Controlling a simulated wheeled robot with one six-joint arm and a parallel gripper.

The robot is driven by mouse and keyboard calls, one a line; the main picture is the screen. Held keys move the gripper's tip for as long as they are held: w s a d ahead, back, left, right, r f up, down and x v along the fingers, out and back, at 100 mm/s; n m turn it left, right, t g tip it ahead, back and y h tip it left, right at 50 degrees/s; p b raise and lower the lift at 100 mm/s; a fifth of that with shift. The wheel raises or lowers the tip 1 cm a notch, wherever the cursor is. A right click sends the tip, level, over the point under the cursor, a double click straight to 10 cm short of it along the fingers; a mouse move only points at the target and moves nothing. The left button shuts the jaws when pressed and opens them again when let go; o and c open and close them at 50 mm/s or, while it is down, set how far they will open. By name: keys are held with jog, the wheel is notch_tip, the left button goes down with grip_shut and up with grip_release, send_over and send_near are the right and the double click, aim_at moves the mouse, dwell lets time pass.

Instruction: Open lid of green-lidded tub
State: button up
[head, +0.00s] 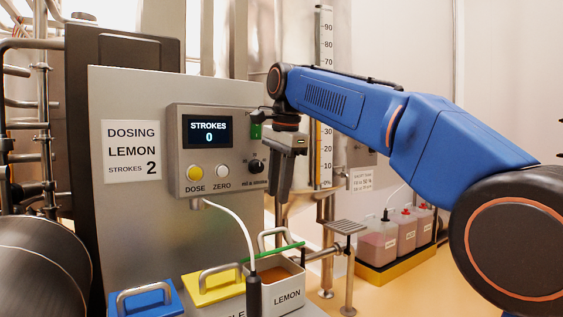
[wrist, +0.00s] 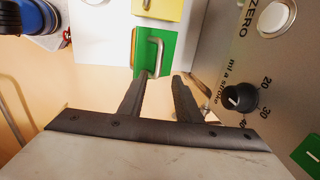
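The tub marked LEMON (head: 287,298) stands at the lower middle of the head view. Its green lid (head: 275,251) is raised, seen nearly edge-on along the far side of the tub, with its metal handle beyond it. Orange-brown contents show inside the tub. The green lid also shows in the wrist view (wrist: 141,64), with its handle (wrist: 159,46) just beyond the fingertips. My gripper (head: 279,200) hangs fingers down above the lid, apart from it. In the wrist view its two fingers (wrist: 160,78) are spread with nothing between them.
A yellow lid (head: 218,293) and a blue lid (head: 150,303) lie left of the tub. The dosing panel (head: 215,150), reading STROKES 0, is close left of my gripper. A white cable (head: 240,222) hangs from it. A small grated stand (head: 346,227) and bottles (head: 380,240) stand right.

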notch_tip(320, 180, up, 7)
jog(key=s, duration=0.1)
jog(key=shift+d, duration=0.4)
